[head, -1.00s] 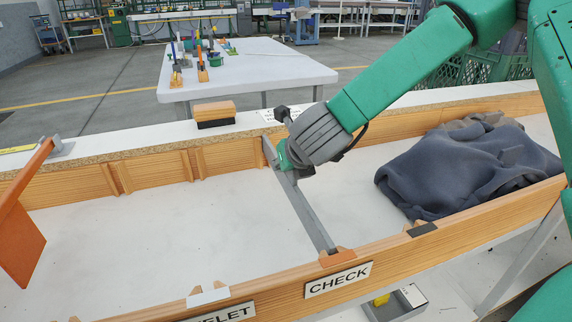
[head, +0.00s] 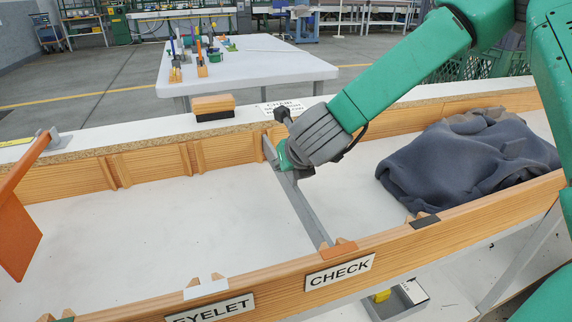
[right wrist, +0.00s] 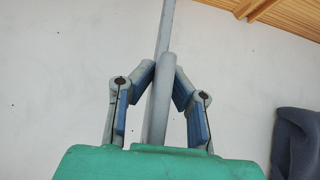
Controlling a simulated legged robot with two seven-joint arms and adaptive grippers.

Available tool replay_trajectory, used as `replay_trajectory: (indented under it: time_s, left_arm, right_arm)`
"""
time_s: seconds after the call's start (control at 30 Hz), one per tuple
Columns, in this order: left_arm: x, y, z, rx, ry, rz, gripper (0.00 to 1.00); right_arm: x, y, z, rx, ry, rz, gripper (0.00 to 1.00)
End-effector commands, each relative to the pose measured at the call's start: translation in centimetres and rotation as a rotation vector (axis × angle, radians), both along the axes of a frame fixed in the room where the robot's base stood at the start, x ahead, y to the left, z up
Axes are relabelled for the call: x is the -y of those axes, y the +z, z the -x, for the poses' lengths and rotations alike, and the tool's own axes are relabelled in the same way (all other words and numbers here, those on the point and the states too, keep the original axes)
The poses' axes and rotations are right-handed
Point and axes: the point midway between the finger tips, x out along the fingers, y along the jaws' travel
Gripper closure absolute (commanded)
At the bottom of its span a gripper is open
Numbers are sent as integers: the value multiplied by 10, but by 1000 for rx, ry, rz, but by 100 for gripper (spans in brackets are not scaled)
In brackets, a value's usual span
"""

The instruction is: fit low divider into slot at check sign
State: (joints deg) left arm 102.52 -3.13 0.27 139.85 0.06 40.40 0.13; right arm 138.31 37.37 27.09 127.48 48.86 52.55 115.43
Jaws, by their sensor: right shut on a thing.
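The low divider (head: 308,213) is a long thin grey strip. It spans the white-floored wooden trough from the back wall to the front wall, near the CHECK sign (head: 340,272). Whether either end is seated in a slot, I cannot tell. My right gripper (head: 284,158) is shut on the divider near its far end. In the right wrist view its blue-padded fingers (right wrist: 164,84) close on the grey divider (right wrist: 166,28). My left gripper is not in view.
A dark blue cloth (head: 465,160) is heaped in the trough at right. An orange panel (head: 17,232) stands at the left edge. The EYELET sign (head: 210,309) is on the front wall. A brush-like block (head: 213,108) sits on the back ledge. The trough floor left of the divider is clear.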

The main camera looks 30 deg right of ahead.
Motion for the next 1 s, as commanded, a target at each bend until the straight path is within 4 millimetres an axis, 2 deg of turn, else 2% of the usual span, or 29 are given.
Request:
replay_trajectory:
  time_s: [1.0]
  left_arm:
    - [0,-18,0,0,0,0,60]
  right_arm:
    - [0,-21,0,1,0,0,100]
